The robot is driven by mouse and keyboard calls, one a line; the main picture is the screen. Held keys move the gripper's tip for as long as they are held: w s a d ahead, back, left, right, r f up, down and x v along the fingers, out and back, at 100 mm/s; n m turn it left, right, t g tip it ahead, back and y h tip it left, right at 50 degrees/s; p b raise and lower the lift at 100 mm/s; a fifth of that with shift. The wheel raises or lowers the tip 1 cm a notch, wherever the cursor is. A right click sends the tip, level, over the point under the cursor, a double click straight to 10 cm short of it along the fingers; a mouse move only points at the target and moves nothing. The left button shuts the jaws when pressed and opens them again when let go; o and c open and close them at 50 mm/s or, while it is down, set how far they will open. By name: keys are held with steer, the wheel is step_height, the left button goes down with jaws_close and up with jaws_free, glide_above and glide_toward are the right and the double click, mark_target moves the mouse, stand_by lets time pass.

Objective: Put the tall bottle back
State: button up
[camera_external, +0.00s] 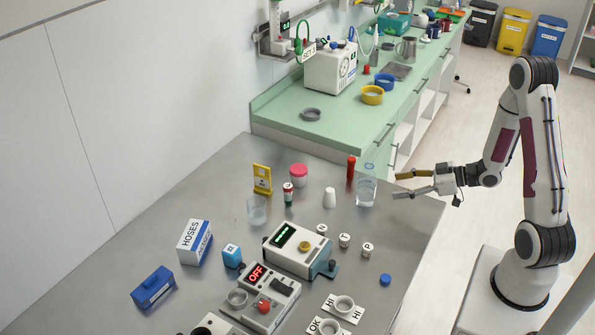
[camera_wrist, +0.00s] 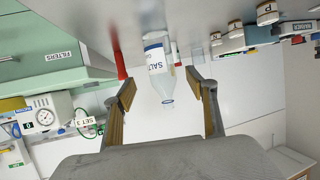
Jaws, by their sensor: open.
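The tall bottle, clear with a white and blue label and a blue ring at its mouth, stands upright at the right of the steel table (camera_external: 367,191). In the wrist view, which is upside down, the bottle (camera_wrist: 155,62) lies ahead, in line with the gap between my fingers. Its label is only partly readable. My gripper (camera_external: 397,184) is open and empty, level with the bottle and just to its right. In the wrist view my gripper's two fingers (camera_wrist: 160,86) are wide apart, with the bottle beyond their tips.
A slim red object (camera_external: 351,168) stands close behind the bottle, left of it. A white cone-shaped piece (camera_external: 329,198) and a pink-lidded jar (camera_external: 299,175) are farther left. Small labelled pieces (camera_external: 344,240) and a device (camera_external: 297,248) stand nearer. A green counter (camera_external: 330,127) is behind.

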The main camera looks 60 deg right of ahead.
step_height(320, 180, up, 14)
steer(key=s+m+g+h, duration=0.2)
steer(key=g+h, duration=0.3)
steer(key=h, duration=0.2)
steer(key=s+a+r+g+y, duration=0.1)
steer(key=s+a+r, duration=0.1)
steer(key=s+a, duration=0.6)
steer(key=s+a+r+m+g+y, duration=0.1)
steer(key=s+a+r+y, duration=0.1)
steer(key=s+a, duration=0.7)
steer(key=shift+s+a+r+y, duration=0.2)
steer(key=shift+a+r+y, duration=0.1)
steer(key=shift+a+r, duration=0.1)
